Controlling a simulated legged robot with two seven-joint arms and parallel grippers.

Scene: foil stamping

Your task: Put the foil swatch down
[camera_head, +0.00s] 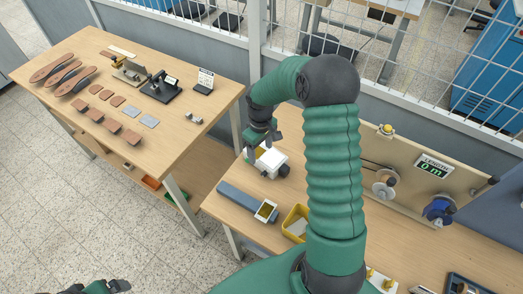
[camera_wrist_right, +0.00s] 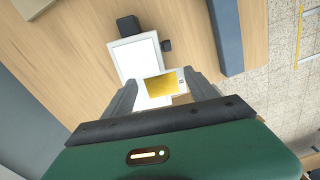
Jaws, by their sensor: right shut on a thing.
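The foil swatch, a small card with a gold face (camera_wrist_right: 161,84), lies between the fingertips of my right gripper (camera_wrist_right: 164,80) in the right wrist view. The right gripper is shut on it. In the head view the right gripper (camera_head: 262,138) hangs over the back left of the near bench, at a white device (camera_head: 272,161) with dark parts. In the wrist view the white plate of that device (camera_wrist_right: 135,56) shows just beyond the swatch; I cannot tell whether they touch. My left gripper (camera_head: 96,288) shows only partly at the bottom left edge, over the floor.
A length-counter panel with reels (camera_head: 400,172) stands at the back right. A second table (camera_head: 60,98) at left holds insoles and leather pieces.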

